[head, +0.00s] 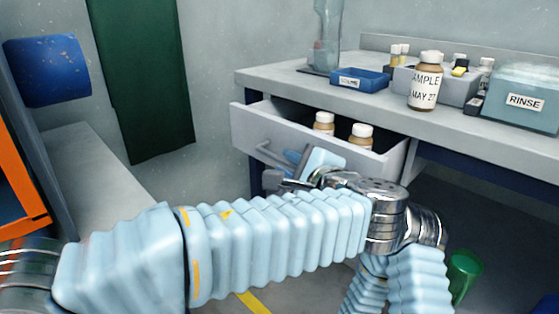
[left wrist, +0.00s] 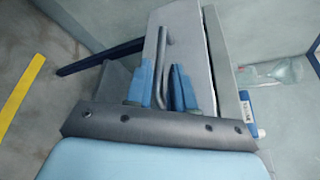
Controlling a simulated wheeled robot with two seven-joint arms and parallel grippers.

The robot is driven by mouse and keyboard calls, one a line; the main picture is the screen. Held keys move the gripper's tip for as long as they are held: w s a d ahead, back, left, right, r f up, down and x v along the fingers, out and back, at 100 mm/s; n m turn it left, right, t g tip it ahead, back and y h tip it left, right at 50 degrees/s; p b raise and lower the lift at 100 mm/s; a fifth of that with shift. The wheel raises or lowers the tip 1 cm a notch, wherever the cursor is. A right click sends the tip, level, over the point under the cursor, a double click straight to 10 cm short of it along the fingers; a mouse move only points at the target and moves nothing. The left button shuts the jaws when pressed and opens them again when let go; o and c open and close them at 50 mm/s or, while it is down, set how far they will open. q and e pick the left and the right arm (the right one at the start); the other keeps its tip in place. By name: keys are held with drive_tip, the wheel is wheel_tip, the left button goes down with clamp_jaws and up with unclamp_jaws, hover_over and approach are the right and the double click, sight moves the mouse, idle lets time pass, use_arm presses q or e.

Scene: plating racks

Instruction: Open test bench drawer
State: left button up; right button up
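The grey test bench drawer (head: 305,137) stands part way out of the bench, and its open top shows two white-capped brown bottles (head: 361,134) inside. Its bar handle (head: 272,154) is on the front face; it also shows upright in the left wrist view (left wrist: 163,45). My left gripper (head: 297,163) is at the drawer front. In the left wrist view its two blue fingers (left wrist: 161,88) stand close on either side of the handle and look shut on it. In the head view the fingers are partly hidden by my wrist. My right gripper is not in view.
The bench top (head: 290,80) carries a blue tray (head: 360,78), a sample bottle (head: 425,85), a grey rack (head: 450,88) and a rinse tub (head: 520,100). A green cup (head: 464,275) is low at right. Open floor lies left of the drawer.

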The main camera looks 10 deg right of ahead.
sight(283, 162)
use_arm(q)
drive_tip(key=x, duration=0.4)
drive_tip(key=shift+w, duration=0.1)
clamp_jaws()
